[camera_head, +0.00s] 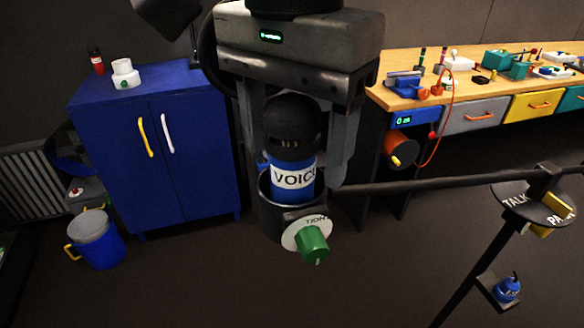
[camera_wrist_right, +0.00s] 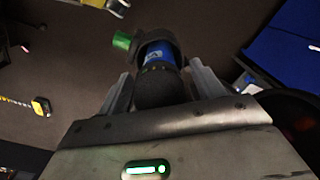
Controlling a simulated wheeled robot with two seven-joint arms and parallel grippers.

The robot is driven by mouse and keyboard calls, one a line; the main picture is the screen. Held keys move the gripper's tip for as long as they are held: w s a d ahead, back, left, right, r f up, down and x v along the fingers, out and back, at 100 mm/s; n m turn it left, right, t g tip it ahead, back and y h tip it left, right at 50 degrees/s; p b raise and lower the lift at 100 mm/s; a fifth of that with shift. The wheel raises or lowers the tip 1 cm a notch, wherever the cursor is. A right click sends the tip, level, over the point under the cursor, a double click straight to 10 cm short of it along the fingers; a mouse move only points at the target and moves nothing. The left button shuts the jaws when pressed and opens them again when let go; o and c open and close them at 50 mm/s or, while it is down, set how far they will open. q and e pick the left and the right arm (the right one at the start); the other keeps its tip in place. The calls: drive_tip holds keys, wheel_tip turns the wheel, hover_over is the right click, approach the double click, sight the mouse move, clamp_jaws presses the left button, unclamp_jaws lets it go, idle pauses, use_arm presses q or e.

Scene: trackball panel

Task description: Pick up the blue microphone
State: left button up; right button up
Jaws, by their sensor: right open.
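The blue microphone (camera_head: 293,179) has a black rounded head and a blue body lettered "VOIC…". It stands upright in a black cup-like holder (camera_head: 275,220) with a green knob (camera_head: 313,244) on its front. My right gripper (camera_head: 299,165) points down over the microphone, open, with one finger on each side. In the right wrist view the microphone (camera_wrist_right: 158,56) lies between the two fingers of the gripper (camera_wrist_right: 162,82), with dark gaps at its sides. The microphone's lower end is hidden in the holder. My left gripper cannot be made out.
A dark boom (camera_head: 430,184) runs right from the holder to a stand with a round "TALK" plate (camera_head: 515,204). A blue cabinet (camera_head: 190,150) stands left, with a blue mug-like bin (camera_head: 97,245) beside it. A cluttered wooden workbench (camera_head: 400,68) stands at back right.

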drive_tip(key=c, duration=1.2)
drive_tip(key=shift+r, duration=0.1)
